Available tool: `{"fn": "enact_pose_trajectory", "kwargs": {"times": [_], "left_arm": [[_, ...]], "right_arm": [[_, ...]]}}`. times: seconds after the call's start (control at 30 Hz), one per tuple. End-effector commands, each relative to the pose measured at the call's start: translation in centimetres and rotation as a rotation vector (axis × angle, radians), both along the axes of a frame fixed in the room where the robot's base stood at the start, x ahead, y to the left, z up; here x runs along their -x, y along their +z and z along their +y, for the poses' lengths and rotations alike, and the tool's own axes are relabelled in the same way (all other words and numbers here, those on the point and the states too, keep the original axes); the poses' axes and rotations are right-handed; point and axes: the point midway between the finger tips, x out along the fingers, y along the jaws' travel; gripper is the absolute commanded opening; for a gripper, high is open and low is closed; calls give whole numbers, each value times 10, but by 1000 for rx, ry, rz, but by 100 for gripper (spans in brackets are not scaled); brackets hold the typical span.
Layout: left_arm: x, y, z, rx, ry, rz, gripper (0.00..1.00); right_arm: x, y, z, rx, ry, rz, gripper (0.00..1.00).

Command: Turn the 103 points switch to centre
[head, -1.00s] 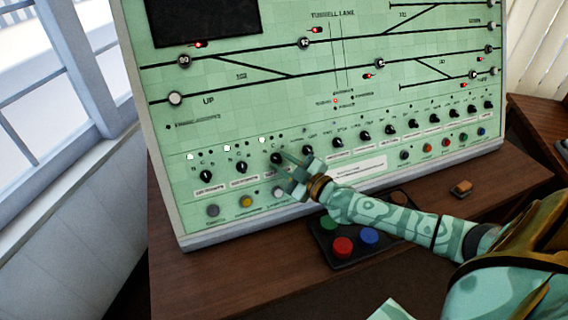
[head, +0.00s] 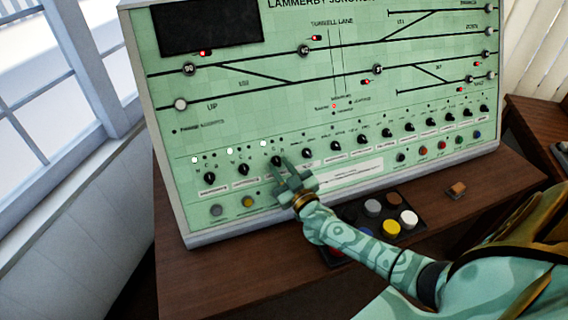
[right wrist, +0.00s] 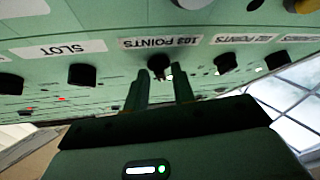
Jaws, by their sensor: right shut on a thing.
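The 103 points switch (head: 276,160) is a black rotary knob, third from the left in the row on the green panel. In the right wrist view the knob (right wrist: 158,65) sits between my fingertips, beside the label "103 POINTS" (right wrist: 160,42). My right gripper (head: 281,167) reaches the panel from the lower right and is shut on this knob; its fingers (right wrist: 160,82) hide part of it. The knob's pointer direction is too small to read. Of the small lamps above it, the left one (head: 263,143) is lit white. My left gripper is not in view.
Neighbouring knobs stand close on both sides: the 102 points knob (head: 243,169) on the left and the slot knob (head: 307,154) on the right. Push buttons (head: 248,202) line the panel's lower edge. A box of coloured buttons (head: 350,213) lies on the desk, partly behind my right arm.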

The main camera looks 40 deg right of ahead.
Motion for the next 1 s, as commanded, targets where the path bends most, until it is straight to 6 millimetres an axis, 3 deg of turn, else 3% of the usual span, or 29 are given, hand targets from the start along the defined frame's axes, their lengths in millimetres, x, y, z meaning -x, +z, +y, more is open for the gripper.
{"fn": "enact_pose_trajectory", "kwargs": {"times": [0.4, 1.0], "left_arm": [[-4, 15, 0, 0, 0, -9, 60], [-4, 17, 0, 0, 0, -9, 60]], "right_arm": [[-1, 0, 5, -197, -107, -51, 2], [-1, 0, 5, -235, -129, -62, 2]]}}
